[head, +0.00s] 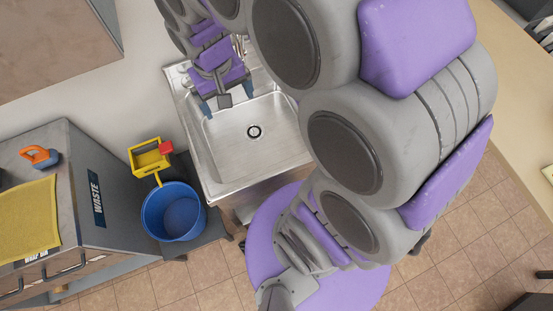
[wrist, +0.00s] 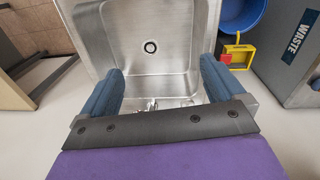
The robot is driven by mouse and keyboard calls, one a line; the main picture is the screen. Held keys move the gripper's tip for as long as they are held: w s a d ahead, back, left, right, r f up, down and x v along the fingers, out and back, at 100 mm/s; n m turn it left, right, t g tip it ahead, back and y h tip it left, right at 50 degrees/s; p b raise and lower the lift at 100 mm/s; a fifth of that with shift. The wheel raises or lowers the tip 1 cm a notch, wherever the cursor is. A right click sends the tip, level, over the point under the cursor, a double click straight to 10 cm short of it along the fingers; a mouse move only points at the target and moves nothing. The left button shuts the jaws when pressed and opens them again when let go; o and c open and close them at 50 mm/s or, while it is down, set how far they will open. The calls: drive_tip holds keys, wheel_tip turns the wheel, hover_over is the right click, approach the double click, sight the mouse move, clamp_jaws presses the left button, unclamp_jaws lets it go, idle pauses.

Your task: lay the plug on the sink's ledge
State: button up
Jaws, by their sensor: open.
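The steel sink (head: 262,165) stands against the wall, and its basin shows in the wrist view (wrist: 125,25). A dark ring with a pale middle (head: 254,131) lies at the drain in the basin floor, also in the wrist view (wrist: 151,47). I cannot tell whether this is the plug or the bare drain; no other plug shows. The sink's ledge (head: 186,120) is bare along its left side. My gripper (head: 227,99) is over the back part of the sink, apart from the ring. Its blue fingers are wide open with nothing between them (wrist: 162,70).
The shiny tap (wrist: 155,104) is partly hidden behind my gripper. A blue bucket (head: 174,212) and a yellow wringer (head: 150,157) with a red block stand left of the sink. A grey waste cabinet (head: 105,180) carries a yellow cloth (head: 28,220) and an orange-handled brush (head: 40,157).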

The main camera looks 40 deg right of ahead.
drive_tip(key=s+n+g, duration=0.1)
drive_tip(key=s, duration=1.8)
drive_tip(key=shift+s+a+r+g+y, duration=0.15)
drive_tip(key=shift+r+g+y, duration=0.2)
drive_tip(key=shift+g+y, duration=0.05)
drive_tip(key=shift+c, duration=0.2)
